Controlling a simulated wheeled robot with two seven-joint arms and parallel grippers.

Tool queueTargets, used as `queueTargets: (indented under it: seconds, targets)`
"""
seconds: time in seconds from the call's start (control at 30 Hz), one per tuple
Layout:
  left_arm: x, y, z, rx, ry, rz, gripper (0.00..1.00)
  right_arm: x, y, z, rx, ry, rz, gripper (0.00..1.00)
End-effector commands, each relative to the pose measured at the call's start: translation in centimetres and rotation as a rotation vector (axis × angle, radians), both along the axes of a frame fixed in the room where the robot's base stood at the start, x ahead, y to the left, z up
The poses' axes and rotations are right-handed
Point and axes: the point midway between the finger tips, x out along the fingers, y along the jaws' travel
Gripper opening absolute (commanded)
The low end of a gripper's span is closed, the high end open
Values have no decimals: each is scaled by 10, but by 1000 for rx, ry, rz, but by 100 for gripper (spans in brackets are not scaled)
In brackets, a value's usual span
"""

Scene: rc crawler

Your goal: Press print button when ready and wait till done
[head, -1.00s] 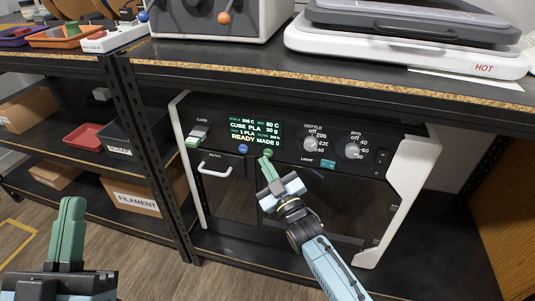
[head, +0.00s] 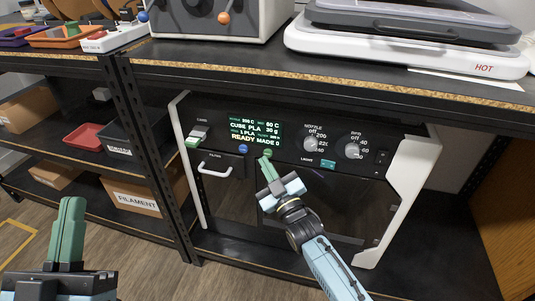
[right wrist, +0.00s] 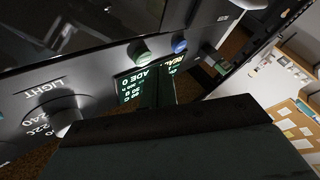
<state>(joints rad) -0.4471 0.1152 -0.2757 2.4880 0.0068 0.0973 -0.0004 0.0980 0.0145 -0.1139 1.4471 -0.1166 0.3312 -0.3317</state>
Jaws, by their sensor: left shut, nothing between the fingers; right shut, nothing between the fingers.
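The printer (head: 290,222) stands on the shelf under the bench, with a dark front panel and white side frames. Its lit display (head: 254,133) reads "CUBE PLA" and "READY MADE 0". A blue button (head: 243,149) and a green button (head: 267,153) sit just below the display. They also show in the right wrist view, blue button (right wrist: 180,45) and green button (right wrist: 138,50); their labels are unreadable. My right gripper (head: 264,164) is shut and empty, its tips close to the green button; contact cannot be told. My left gripper (head: 72,203) is shut and empty at lower left.
Nozzle knob (head: 311,144), bed knob (head: 353,150) and teal light switch (head: 328,163) lie right of the buttons. A white filter handle (head: 215,168) sticks out below left. The bench edge (head: 330,73) overhangs the printer. A filament box (head: 137,196) sits on the left shelf.

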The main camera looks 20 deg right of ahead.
Motion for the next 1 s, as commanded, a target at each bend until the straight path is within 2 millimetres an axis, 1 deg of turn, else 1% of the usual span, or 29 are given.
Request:
queueTargets:
  seconds: [0.27,0.53,1.0]
  targets:
    - [0,0,0,0,-1,0,0,1,-1,0,0,0,0,0]
    - [0,0,-1,0,-1,0,0,7,-5,0,-1,0,0,0]
    - [0,0,-1,0,-1,0,0,8,-6,0,0,0,0,0]
